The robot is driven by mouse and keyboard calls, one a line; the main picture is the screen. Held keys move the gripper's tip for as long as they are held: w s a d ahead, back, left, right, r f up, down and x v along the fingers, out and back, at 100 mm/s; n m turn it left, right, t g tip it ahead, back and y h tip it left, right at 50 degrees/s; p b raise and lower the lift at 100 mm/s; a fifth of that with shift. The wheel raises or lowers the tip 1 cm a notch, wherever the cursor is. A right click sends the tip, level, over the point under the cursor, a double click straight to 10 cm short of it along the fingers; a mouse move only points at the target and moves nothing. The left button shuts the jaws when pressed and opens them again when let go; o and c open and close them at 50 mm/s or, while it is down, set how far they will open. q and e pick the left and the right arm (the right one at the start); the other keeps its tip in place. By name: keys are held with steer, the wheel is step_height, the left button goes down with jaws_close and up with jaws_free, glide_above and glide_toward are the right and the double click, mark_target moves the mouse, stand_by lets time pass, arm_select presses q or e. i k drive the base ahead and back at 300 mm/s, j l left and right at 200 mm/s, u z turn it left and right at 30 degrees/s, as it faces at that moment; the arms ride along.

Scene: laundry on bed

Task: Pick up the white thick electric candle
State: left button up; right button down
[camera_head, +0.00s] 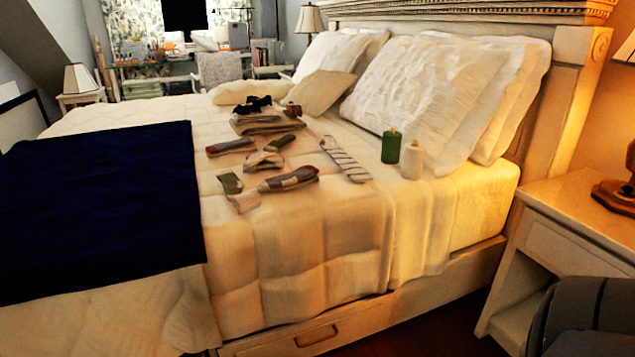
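The white thick electric candle (412,161) stands upright on the bed's cream quilt, close to the near edge and in front of the large white pillows. A green candle (391,147) stands upright just to its left and slightly behind. The two are very close together, and I cannot tell whether they touch. Neither of my grippers is in view. A dark grey rounded part, which looks like my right arm, shows at the bottom right corner, well apart from the candles.
Several socks and folded clothes (275,123) lie left of the candles, with a striped sock (345,160) nearest. White pillows (410,90) lean on the headboard (565,95). A nightstand (565,215) with a lamp base (618,194) stands right. The quilt (340,225) in front is clear.

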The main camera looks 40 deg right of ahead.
mark_target(413, 157)
steer(key=z, duration=1.85)
steer(key=i+l+z, duration=0.2)
steer(key=i+l, duration=0.05)
steer(key=l, duration=0.05)
